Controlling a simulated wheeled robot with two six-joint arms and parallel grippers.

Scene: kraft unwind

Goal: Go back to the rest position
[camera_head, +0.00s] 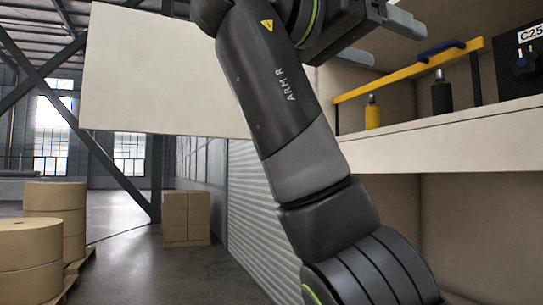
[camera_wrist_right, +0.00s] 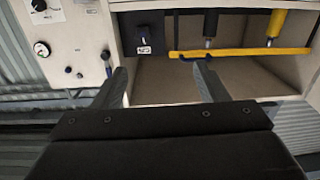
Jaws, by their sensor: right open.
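My right arm rises through the middle of the head view, and its gripper (camera_head: 398,42) is at the top right, partly cut off by the frame edge. The right wrist view shows the two fingers of this gripper (camera_wrist_right: 161,70) apart, with nothing between them. The gripper is in the air in front of a shelf unit and does not appear to touch it. My left gripper is in neither view.
A pale shelf (camera_head: 450,140) on the right holds a yellow bar with a blue grip (camera_head: 442,50), yellow and black cylinders and a dark panel marked C25 (camera_head: 520,65).

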